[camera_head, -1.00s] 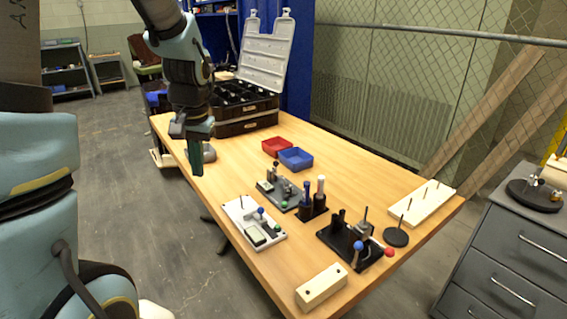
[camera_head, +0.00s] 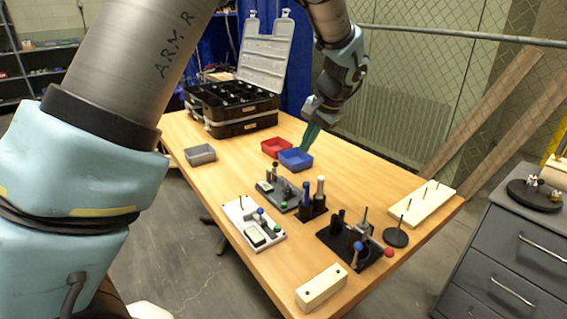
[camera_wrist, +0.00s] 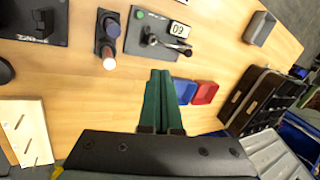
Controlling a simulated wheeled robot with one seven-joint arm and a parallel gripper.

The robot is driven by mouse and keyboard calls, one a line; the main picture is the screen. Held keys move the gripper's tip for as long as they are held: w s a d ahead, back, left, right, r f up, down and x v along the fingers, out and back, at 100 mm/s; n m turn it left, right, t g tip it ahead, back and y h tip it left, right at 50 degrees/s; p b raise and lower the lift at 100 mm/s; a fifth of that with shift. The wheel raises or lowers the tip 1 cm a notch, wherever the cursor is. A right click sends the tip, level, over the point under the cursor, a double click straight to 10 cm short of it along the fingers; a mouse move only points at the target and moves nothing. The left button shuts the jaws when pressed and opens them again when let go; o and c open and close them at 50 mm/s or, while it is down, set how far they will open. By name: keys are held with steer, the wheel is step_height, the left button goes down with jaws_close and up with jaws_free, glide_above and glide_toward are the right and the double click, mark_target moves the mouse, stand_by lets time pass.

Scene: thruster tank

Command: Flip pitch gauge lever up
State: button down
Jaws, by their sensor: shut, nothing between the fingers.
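No label naming the pitch gauge is readable. A grey-plate device (camera_head: 284,194) on the table has a small display, a green button and a lever; in the wrist view its display (camera_wrist: 179,29) and black-and-metal lever (camera_wrist: 156,41) show clearly. A white-plate device (camera_head: 240,212) in front of it has a display (camera_head: 255,235) and a blue-knobbed lever (camera_head: 261,211). My gripper (camera_head: 306,148) is shut and empty, pointing down over the blue tray area behind the grey-plate device. Its green fingers (camera_wrist: 160,76) appear just below that device in the wrist view, apart from it.
A blue tray (camera_head: 296,167) and a red tray (camera_head: 264,148) lie near my gripper. A two-post holder (camera_head: 312,211) stands beside the grey plate. A black-base device (camera_head: 340,252) with blue and red balls is at right. An open case (camera_head: 222,131) stands at the back left.

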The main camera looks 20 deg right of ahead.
steer(key=p+x, duration=0.2)
steer(key=x, duration=0.7)
steer(key=shift+w+a+f, duration=0.1)
steer(key=shift+w+f, duration=0.05)
steer(key=shift+f, duration=0.15)
steer(key=shift+w+a+p, duration=0.25)
steer(key=shift+w+p, duration=0.05)
steer(key=shift+w, duration=0.35)
steer(key=shift+w+a+p, duration=0.25)
steer(key=shift+w+p, duration=0.1)
steer(key=shift+w, duration=0.3)
steer(key=shift+w+a+p, duration=0.25)
steer(key=shift+w+p, duration=0.05)
steer(key=shift+w, duration=0.3)
steer(key=shift+r, duration=0.15)
steer(key=shift+w+r+g+p, duration=0.1)
steer(key=shift+w+g+p, duration=0.1)
steer(key=shift+g+p, duration=0.35)
